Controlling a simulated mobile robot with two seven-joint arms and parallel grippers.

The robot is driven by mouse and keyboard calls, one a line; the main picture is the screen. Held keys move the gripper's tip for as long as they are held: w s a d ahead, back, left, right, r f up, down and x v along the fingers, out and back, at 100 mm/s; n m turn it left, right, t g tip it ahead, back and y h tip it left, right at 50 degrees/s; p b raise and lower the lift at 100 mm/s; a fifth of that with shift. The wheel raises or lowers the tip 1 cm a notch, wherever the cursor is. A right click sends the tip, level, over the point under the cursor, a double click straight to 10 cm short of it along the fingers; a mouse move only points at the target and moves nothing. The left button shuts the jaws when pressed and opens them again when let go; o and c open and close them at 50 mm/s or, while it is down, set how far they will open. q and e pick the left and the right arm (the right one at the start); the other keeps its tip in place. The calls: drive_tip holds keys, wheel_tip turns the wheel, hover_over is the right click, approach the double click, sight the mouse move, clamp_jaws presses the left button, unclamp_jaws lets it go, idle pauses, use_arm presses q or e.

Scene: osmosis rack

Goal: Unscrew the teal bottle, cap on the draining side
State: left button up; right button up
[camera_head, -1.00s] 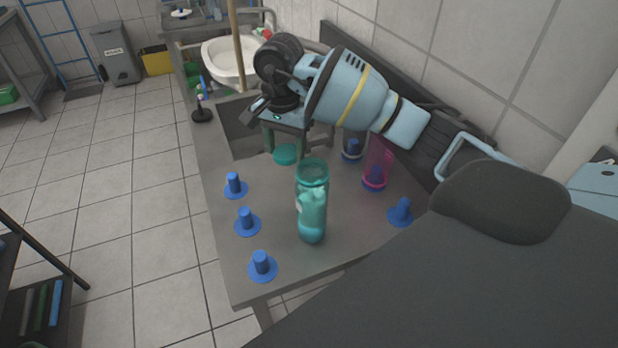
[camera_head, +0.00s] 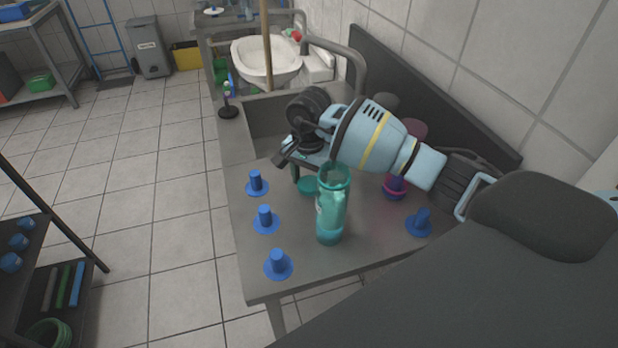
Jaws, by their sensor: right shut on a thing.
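The teal bottle (camera_head: 331,212) stands upright on the grey counter (camera_head: 300,262), its open mouth facing up with no cap on it. My right gripper (camera_head: 304,180) is just behind and left of the bottle's top, pointing down, and is shut on the teal cap (camera_head: 308,186). The cap is low over the counter; I cannot tell whether it touches it. The gripper's far finger is partly hidden by the bottle. My left gripper is not in view.
Blue pegs stand along the counter's left side (camera_head: 265,219) and at the right (camera_head: 420,222). A pink vessel (camera_head: 396,189) is partly hidden behind my right arm. A sink basin (camera_head: 262,128) lies behind the gripper. A pole (camera_head: 266,50) stands before the white washbasin (camera_head: 290,70).

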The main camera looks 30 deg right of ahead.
sight(308, 184)
drive_tip(key=shift+f, duration=0.15)
drive_tip(key=o, duration=1.1)
wheel_tip(308, 184, up, 12)
drive_tip(key=shift+r, duration=0.2)
drive_tip(key=shift+a, duration=0.1)
